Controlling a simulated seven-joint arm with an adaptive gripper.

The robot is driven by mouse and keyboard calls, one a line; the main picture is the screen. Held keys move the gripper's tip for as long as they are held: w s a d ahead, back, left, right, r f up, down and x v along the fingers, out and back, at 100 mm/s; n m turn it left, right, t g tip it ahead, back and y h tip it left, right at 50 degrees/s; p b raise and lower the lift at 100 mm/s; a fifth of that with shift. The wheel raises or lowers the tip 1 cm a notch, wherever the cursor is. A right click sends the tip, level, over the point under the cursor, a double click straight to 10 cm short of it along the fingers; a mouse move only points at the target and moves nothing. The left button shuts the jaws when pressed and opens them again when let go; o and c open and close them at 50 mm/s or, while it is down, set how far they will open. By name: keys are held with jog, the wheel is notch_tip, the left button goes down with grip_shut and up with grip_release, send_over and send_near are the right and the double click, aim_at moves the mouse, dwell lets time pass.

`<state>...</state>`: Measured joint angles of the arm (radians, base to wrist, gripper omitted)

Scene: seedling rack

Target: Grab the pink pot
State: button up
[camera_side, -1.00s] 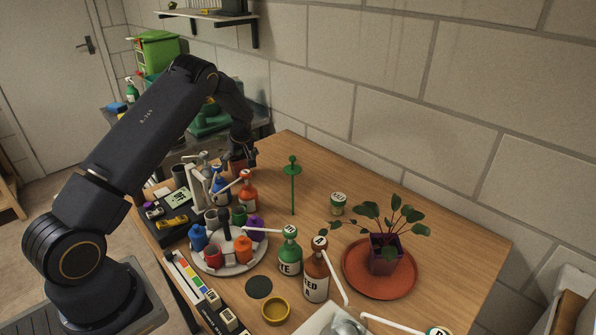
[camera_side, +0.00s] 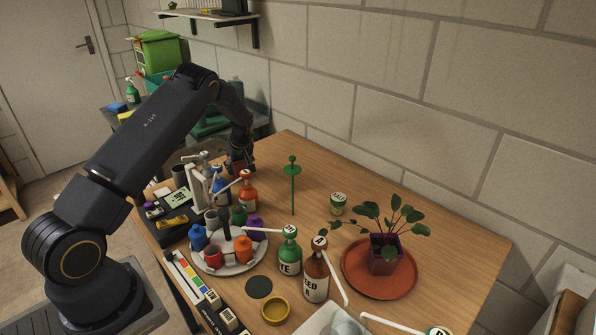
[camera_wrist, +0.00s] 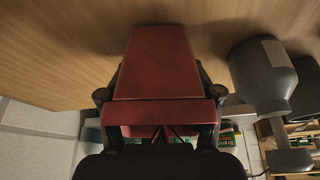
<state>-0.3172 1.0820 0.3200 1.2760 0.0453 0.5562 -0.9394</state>
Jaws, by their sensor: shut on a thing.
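A dark red, tapered pot (camera_wrist: 155,65) with a thick rim fills the middle of the wrist view, rim towards me and narrow end away. No clearly pink pot stands out. My gripper (camera_wrist: 160,95) has one finger on each side of the pot, shut on it. In the side view my gripper (camera_side: 241,160) is at the far left part of the table, with a little of the reddish pot showing between the fingers. The pot's underside is hidden, so I cannot tell whether it touches the table.
A blue bottle (camera_side: 222,188) and an orange bottle (camera_side: 247,194) stand close in front of my gripper. A green stake (camera_side: 293,190) stands to the right. A purple pot (camera_side: 380,262) with a plant stands on a terracotta saucer (camera_side: 352,280). The wood between stake and wall is fairly clear.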

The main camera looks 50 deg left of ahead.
jog(key=shift+c, duration=0.7)
